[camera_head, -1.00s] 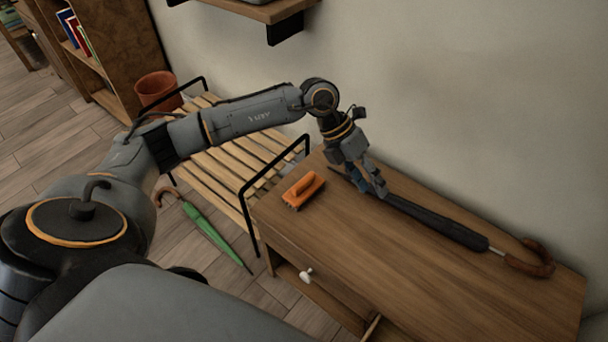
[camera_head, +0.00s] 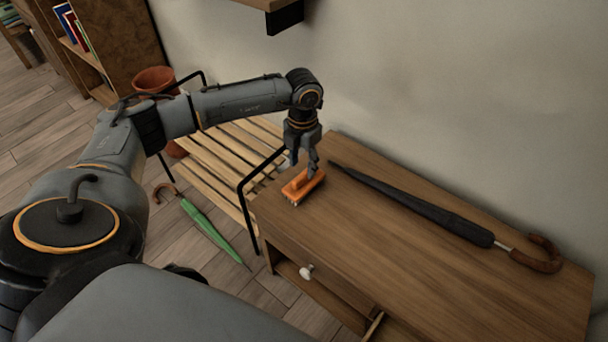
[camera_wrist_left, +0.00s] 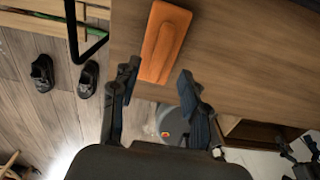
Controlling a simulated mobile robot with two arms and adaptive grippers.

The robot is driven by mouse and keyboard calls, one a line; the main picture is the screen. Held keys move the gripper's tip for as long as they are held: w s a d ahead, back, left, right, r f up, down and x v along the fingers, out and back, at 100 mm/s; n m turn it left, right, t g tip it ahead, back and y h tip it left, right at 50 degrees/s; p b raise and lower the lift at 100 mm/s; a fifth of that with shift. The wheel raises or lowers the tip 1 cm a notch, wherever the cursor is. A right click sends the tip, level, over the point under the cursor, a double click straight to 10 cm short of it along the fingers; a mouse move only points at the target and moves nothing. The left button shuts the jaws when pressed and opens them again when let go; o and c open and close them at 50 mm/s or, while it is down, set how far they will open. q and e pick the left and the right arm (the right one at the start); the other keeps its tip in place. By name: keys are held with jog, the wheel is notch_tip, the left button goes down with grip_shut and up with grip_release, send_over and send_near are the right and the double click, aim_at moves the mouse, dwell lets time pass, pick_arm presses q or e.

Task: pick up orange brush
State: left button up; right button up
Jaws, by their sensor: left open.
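The orange brush (camera_head: 304,187) lies on the left end of the wooden cabinet top (camera_head: 420,270). In the left wrist view the brush (camera_wrist_left: 165,40) lies just ahead of the fingers, its near end close to the gap between them. My left gripper (camera_head: 303,168) points down just above the brush and hides part of its far side. In the left wrist view the gripper (camera_wrist_left: 155,90) has its two fingers apart with nothing between them. I cannot tell whether a fingertip touches the brush.
A black folded umbrella (camera_head: 420,208) lies along the back of the cabinet top. A slatted wooden rack (camera_head: 215,165) with black bars stands to the left, with a green umbrella (camera_head: 212,228) beside it. Dark shoes (camera_wrist_left: 88,78) show in the left wrist view.

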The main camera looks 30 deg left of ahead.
aim_at(304, 173)
pick_arm(q)
jog(key=f, duration=0.3)
jog(key=f+b, duration=0.1)
jog(key=f, duration=0.1)
jog(key=shift+w, duration=0.35)
pick_arm(e)
jog(key=v, duration=0.4)
jog(key=shift+r, duration=0.15)
pick_arm(q)
jog(key=shift+c, duration=0.2)
grip_shut()
